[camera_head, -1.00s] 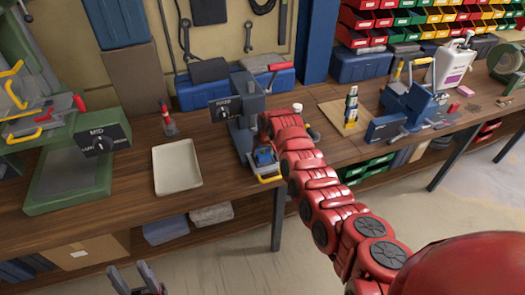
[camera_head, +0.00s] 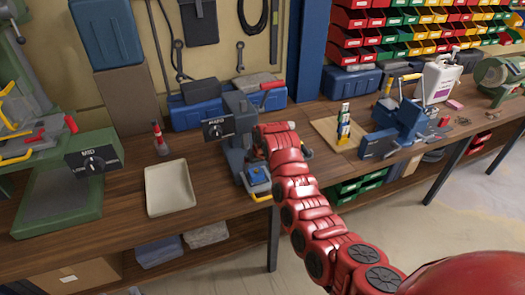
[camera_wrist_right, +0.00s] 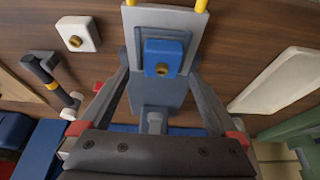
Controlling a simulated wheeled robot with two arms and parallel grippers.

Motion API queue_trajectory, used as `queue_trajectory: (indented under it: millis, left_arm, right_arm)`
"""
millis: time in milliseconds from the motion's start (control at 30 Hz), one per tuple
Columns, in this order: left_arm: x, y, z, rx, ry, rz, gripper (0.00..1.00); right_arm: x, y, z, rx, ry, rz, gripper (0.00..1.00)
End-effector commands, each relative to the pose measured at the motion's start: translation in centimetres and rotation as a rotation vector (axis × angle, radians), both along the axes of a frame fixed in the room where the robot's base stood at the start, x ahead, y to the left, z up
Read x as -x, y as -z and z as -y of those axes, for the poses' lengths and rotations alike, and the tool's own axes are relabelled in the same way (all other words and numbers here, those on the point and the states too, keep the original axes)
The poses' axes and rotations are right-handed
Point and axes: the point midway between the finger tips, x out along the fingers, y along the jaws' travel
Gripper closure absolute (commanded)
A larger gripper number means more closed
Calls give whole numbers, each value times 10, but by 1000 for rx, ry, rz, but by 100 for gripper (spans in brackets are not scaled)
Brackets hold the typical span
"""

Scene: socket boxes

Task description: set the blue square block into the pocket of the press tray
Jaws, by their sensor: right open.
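The blue square block (camera_wrist_right: 163,57) has a brass knob on top. It lies over the grey press tray (camera_wrist_right: 197,22) in the wrist view, squared up with it; I cannot tell how deep it sits in the pocket. The block also shows in the head view (camera_head: 257,175), behind the tray's yellow handle (camera_head: 262,196), at the foot of the grey press (camera_head: 237,128). My right gripper (camera_wrist_right: 163,68) is open, with one finger on each side of the block and gaps between. At the head view's bottom edge, only a sliver of my left gripper (camera_head: 132,291) shows.
An empty cream tray (camera_head: 170,188) lies left of the press, and a green machine (camera_head: 70,185) stands farther left. A white block with a brass knob (camera_wrist_right: 77,33) and a hammer (camera_wrist_right: 50,80) lie on the bench. A blue vise (camera_head: 395,130) stands at right.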

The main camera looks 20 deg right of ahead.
Motion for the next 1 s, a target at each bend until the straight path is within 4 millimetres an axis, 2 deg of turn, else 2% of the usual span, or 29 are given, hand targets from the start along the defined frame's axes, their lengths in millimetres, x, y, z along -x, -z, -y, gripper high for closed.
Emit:
queue_trajectory:
  millis: [167, 400, 467, 567, 800, 1000]
  left_arm:
    - [0, 11, 0, 0, 0, 0, 50]
    - [0, 30, 0, 0, 0, 0, 50]
    - [0, 18, 0, 0, 0, -1, 50]
    - [0, 10, 0, 0, 0, 0, 50]
    - [0, 2, 0, 0, 0, 0, 50]
    - [0, 0, 0, 0, 0, 0, 50]
  right_arm:
    - [10, -24, -1, -2, 0, 7, 3]
    - [30, -74, 1, 0, -1, 10, 3]
    - [35, -92, 3, 0, 1, 5, 3]
    - [42, -108, 2, -2, 0, 4, 3]
    - [51, -124, 2, -3, -1, -1, 3]
    - [53, -130, 2, 0, -1, 1, 3]
